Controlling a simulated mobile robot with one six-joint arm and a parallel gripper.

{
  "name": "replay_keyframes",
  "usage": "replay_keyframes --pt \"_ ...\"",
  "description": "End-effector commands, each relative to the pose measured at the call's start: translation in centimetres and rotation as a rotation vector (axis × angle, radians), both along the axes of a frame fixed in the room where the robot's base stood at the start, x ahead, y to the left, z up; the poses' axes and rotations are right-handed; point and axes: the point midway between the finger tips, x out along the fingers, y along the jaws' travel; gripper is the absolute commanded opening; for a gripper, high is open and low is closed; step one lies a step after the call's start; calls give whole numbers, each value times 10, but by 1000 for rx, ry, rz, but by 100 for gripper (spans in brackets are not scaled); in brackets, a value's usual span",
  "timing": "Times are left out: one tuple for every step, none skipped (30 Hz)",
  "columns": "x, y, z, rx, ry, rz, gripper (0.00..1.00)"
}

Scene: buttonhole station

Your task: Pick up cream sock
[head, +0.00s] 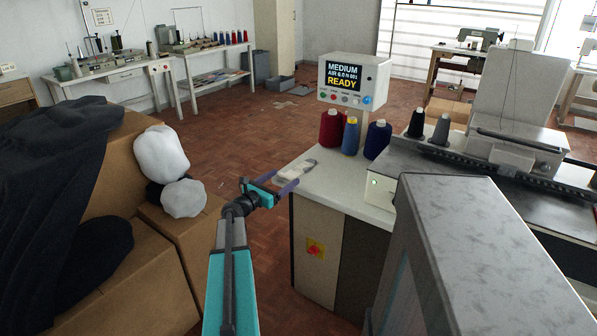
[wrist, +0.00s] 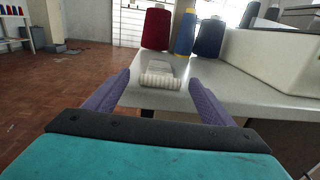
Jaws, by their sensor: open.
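The cream sock (head: 296,171) lies flat near the left edge of the white worktop (head: 335,188). In the wrist view the sock (wrist: 160,73) shows its ribbed end facing me, centred between my two purple fingers. My gripper (head: 281,181) is open and empty at the left edge of the worktop, just short of the sock. The fingers point toward it, one on each side of its line. I cannot tell how far the fingertips are from the cloth.
A dark red thread cone (head: 331,129), a blue cone (head: 350,136) and a navy cone (head: 377,139) stand behind the sock. A display box (head: 352,80) reads READY. A pale machine housing (wrist: 282,65) is on the right. Cardboard boxes (head: 125,275) stand at left.

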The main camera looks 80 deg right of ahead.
Motion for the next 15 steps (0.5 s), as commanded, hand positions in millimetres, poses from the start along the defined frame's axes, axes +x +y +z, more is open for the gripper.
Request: replay_keyframes --pt "-2 -5 0 0 0 0 77" --pt "-3 -6 0 0 0 1 77" --pt "-4 -8 0 0 0 1 77" --pt "-4 -9 0 0 0 2 77" --pt "-4 -9 0 0 0 2 77" --pt "-5 -9 0 0 0 2 77" --pt "-5 -9 0 0 0 2 77" --pt "-5 -9 0 0 0 2 77" --pt "-5 -9 0 0 0 2 77" --pt "-5 -9 0 0 0 2 77" --pt "-5 -9 0 0 0 2 77" --pt "-5 -9 0 0 0 2 77" --pt "-5 -9 0 0 0 2 77" --pt "-5 -9 0 0 0 2 77" --pt "-5 -9 0 0 0 2 77"
